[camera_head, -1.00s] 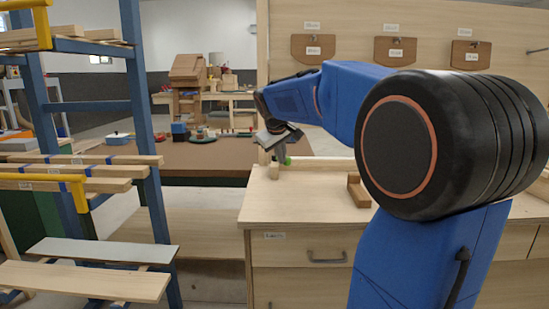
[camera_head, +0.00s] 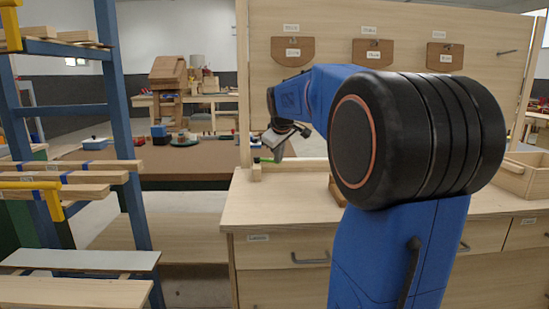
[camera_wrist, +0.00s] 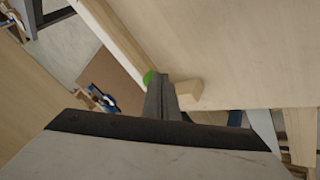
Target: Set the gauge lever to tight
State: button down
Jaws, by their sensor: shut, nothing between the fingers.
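A small pale wooden block (camera_head: 256,173) stands at the left back of the workbench top. A small green tip (camera_head: 257,160) shows just above it, perhaps the gauge lever's end; any scale or marking is too small to read. In the wrist view the green tip (camera_wrist: 149,77) is at the left of my fingertips, and the pale block (camera_wrist: 188,92) is at their right, partly behind them. My gripper (camera_head: 277,154) is shut and empty, pointing down just right of the block in the head view; it also shows in the wrist view (camera_wrist: 161,84). I cannot tell whether it touches the lever.
The workbench (camera_head: 290,208) has a drawer below and a back panel with several labelled wooden pockets (camera_head: 292,51). A brown wooden piece (camera_head: 336,190) sits right of the block, partly behind my arm. A blue rack with boards (camera_head: 113,110) stands at the left. The bench's front left is clear.

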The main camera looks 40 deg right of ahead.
jog(key=shift+w+d, duration=0.1)
jog(key=shift+d, duration=0.4)
dwell(0.4)
